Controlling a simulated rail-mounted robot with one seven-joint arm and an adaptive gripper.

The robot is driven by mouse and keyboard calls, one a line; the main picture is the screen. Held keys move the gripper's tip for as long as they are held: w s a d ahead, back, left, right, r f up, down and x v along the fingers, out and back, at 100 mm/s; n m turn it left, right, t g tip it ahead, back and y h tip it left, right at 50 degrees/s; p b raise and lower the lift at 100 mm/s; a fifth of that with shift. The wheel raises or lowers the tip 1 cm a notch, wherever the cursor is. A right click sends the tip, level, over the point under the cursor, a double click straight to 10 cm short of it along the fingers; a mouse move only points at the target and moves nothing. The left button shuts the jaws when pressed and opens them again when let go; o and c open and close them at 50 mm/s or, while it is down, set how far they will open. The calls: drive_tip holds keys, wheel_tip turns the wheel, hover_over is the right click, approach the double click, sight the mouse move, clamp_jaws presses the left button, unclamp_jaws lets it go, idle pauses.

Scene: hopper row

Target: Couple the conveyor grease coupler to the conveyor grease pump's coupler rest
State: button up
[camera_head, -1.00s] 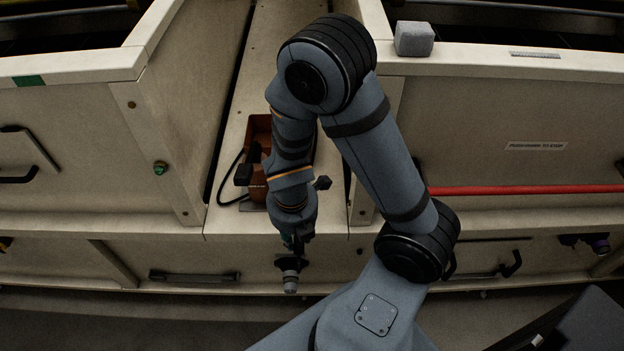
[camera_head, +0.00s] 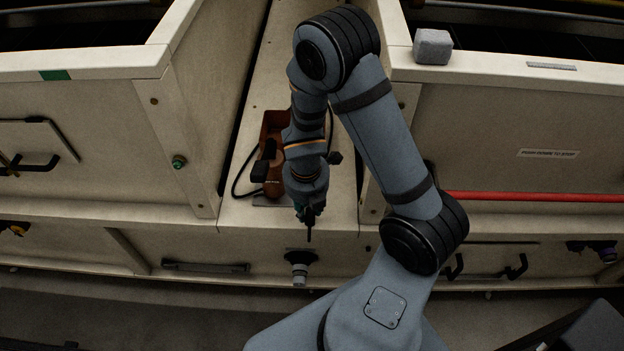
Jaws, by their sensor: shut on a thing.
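My gripper (camera_head: 309,212) points down in front of the cream ledge and is shut on a slim dark piece (camera_head: 309,234), which I take to be the conveyor grease coupler; the fingers hide much of it. Just below and slightly left, a black-flanged fitting with a grey tip (camera_head: 299,277) sticks out of the front panel. The dark piece looks apart from it. The orange-brown conveyor grease pump (camera_head: 272,178) stands on the ledge behind my wrist, partly covered by my arm. A black hose (camera_head: 235,182) loops on its left. I cannot make out the coupler rest.
Cream hopper walls rise on both sides of the narrow ledge. A green button (camera_head: 179,162) is on the left wall. A grey block (camera_head: 432,47) sits on the right rim. A red bar (camera_head: 530,197) crosses the right front. A dark handle (camera_head: 206,267) is on the lower panel.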

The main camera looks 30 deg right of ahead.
drive_tip(key=shift+w+d+r+p, duration=0.1)
drive_tip(key=shift+w+d+p, duration=0.5)
drive_tip(key=shift+w, duration=0.25)
drive_tip(key=shift+w+d+p, duration=0.5)
drive_tip(key=shift+w+p, duration=0.05)
drive_tip(key=shift+w, duration=0.3)
drive_tip(key=shift+w+d, duration=0.25)
drive_tip(key=shift+w, duration=0.1)
drive_tip(key=shift+w, duration=0.15)
drive_tip(key=shift+w+d, duration=0.1)
drive_tip(key=shift+d, duration=0.05)
drive_tip(key=shift+w+d+p, duration=0.6)
drive_tip(key=shift+w+p, duration=0.35)
drive_tip(key=shift+p, duration=0.15)
